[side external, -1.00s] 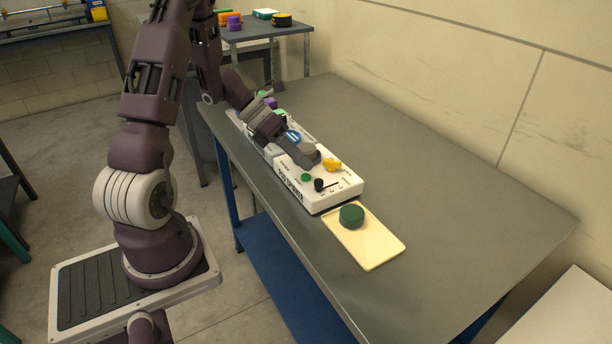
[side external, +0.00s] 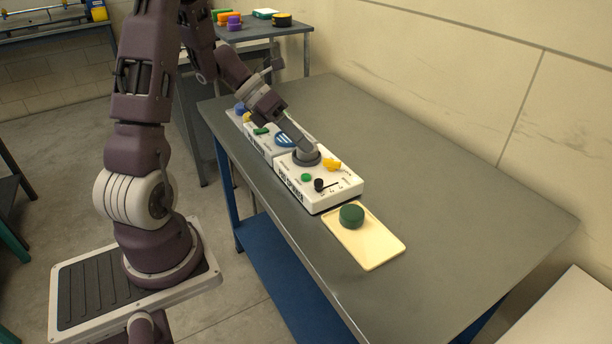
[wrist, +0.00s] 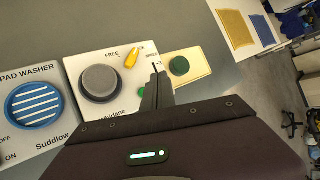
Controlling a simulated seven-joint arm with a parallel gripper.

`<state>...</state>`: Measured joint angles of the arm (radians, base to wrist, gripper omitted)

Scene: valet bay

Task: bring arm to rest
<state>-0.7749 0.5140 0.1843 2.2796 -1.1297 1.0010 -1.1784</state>
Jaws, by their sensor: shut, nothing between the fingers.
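My gripper (side external: 300,141) is shut with nothing between its fingers. In the side external view its tips appear in front of or just above the grey round knob (side external: 307,156) on a white machine box (side external: 333,192); I cannot tell whether they touch it. In the wrist view the shut fingers (wrist: 157,78) point over the white panel, to the right of the grey knob (wrist: 100,82). They hide part of the panel and partly overlap a green button (wrist: 144,91).
The white box also bears a yellow lever (side external: 332,164) and a black knob (side external: 319,185). A pad washer with a blue striped disc (wrist: 33,105) adjoins it. A cream tray (side external: 375,249) holds a dark green round pad (side external: 352,215). The right of the grey table (side external: 460,215) is clear.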

